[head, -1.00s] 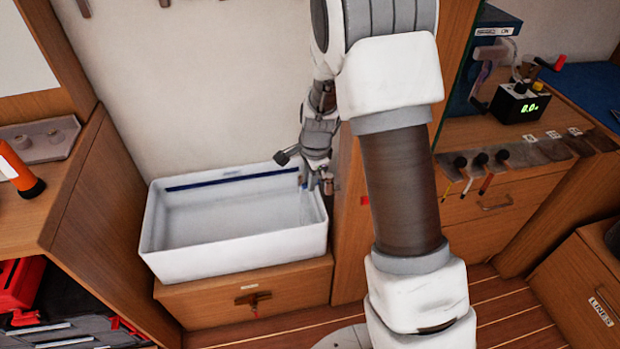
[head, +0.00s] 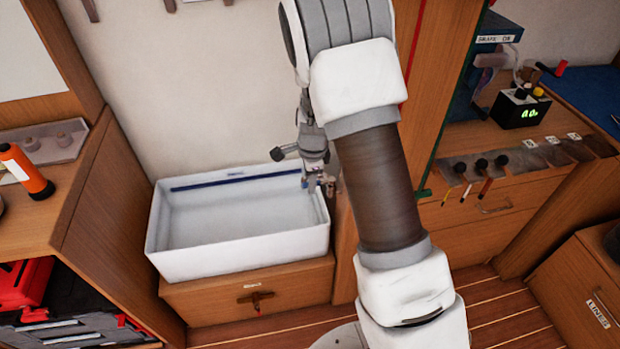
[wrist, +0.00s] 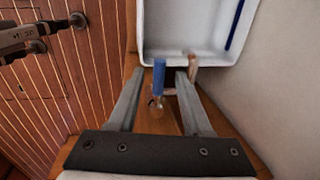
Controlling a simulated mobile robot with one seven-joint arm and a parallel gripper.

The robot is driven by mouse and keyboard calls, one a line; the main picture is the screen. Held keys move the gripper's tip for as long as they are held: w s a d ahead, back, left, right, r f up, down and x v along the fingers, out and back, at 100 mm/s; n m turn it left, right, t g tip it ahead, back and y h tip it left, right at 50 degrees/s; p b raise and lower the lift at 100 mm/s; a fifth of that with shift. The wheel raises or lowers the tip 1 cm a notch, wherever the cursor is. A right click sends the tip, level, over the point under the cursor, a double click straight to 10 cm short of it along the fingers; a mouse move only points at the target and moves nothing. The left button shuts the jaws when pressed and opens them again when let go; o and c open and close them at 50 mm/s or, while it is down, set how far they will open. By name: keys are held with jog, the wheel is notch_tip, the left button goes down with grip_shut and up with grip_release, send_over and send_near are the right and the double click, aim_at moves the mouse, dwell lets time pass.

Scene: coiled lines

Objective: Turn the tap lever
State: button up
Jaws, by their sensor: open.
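The tap lever (wrist: 159,78) has a blue grip and shows in the wrist view in the gap between my gripper's two fingers. Its lower end runs down to a metal fitting on a wooden surface. A copper-coloured spout (wrist: 192,70) stands just right of it, near the basin's rim. My gripper (wrist: 160,74) is open, with a finger on each side of the lever; I cannot tell whether either touches it. In the head view my gripper (head: 320,186) is at the right end of the white basin (head: 240,245), and the lever is mostly hidden there.
A wooden panel stands close to the right of the basin and a pale wall (head: 200,90) is behind it. A T-shaped handle (head: 255,299) is on the wooden front below. A bench with an orange torch (head: 25,172) is at left.

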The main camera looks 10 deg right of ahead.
jog(key=s+r+p, duration=0.3)
jog(key=r, duration=1.4)
jog(key=shift+s+p, duration=0.2)
jog(key=shift+p, duration=0.1)
